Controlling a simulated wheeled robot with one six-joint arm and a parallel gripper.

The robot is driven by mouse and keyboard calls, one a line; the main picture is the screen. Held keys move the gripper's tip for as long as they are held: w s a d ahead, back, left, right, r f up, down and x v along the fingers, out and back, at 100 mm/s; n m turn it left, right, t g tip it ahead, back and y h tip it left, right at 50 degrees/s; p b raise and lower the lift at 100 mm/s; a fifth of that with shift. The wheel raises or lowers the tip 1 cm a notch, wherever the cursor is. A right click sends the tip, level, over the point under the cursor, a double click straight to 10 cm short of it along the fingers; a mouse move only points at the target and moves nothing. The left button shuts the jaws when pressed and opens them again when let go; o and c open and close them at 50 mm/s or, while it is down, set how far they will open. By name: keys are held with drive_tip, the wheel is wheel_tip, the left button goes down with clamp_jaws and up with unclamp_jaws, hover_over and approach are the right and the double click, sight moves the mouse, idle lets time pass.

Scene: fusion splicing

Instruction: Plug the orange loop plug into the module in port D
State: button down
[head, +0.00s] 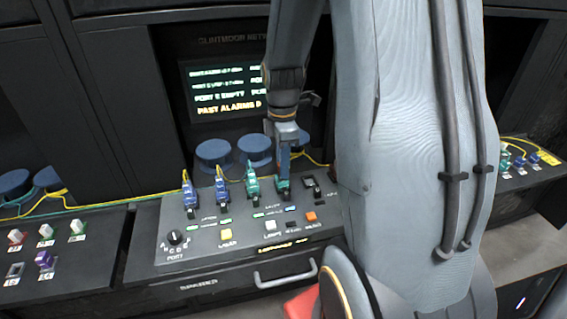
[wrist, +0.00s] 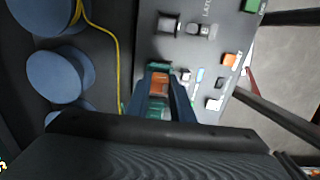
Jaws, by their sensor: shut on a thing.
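My gripper (head: 284,165) points down at the fourth port from the left on the sloped grey panel. In the wrist view its two dark blue fingers (wrist: 160,76) are closed on an orange piece (wrist: 159,86), which looks like the orange loop plug. A teal module (head: 283,187) sits in that port right under the fingers; teal also shows around the orange piece in the wrist view (wrist: 157,111). The fingers hide the contact, so I cannot tell how deep the plug sits. Port labels are too small to read.
Two blue modules (head: 188,195) and another teal module (head: 252,184) with yellow cables stand to the left. An empty socket (head: 313,184) is to the right. The panel front has a knob (head: 175,238) and an orange button (head: 310,217). Blue spools (head: 213,152) stand behind, below a screen (head: 226,92).

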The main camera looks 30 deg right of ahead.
drive_tip(key=shift+f, duration=0.55)
drive_tip(key=c, duration=1.5)
unclamp_jaws()
drive_tip(key=shift+o, duration=0.2)
drive_tip(key=shift+r, duration=0.15)
drive_tip(key=shift+r+b, duration=1.2)
drive_tip(key=shift+r, duration=2.6)
